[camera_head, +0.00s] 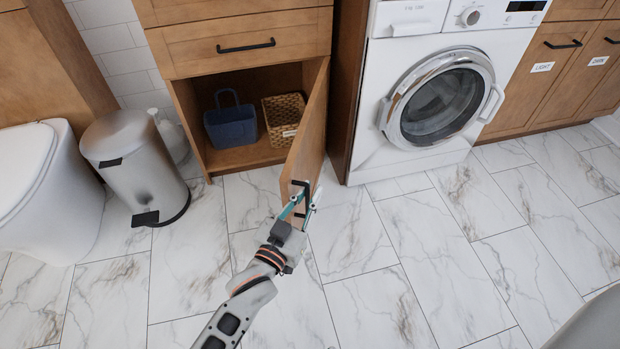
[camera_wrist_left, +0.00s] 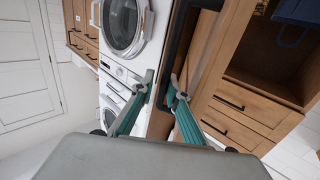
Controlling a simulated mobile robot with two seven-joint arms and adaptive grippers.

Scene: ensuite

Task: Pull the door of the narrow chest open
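The narrow chest (camera_head: 172,48) is a wooden cabinet at the upper middle of the head view. Its lower door (camera_head: 310,125) stands wide open, swung out on its right side, baring the compartment. A black bar handle (camera_head: 305,223) is on the door near its free edge. My left gripper (camera_head: 308,190) is at this handle, one finger on each side of it. In the left wrist view its fingertips (camera_wrist_left: 163,82) stand apart, with the door (camera_wrist_left: 165,118) and dark handle between or just behind them; firm contact does not show. My right gripper is not in view.
A blue basket (camera_head: 231,126) and a wicker basket (camera_head: 283,118) stand in the compartment. A washing machine (camera_head: 375,130) is close right of the door. A steel pedal bin (camera_head: 135,165) and a toilet (camera_head: 50,200) are at left. The marble floor ahead is clear.

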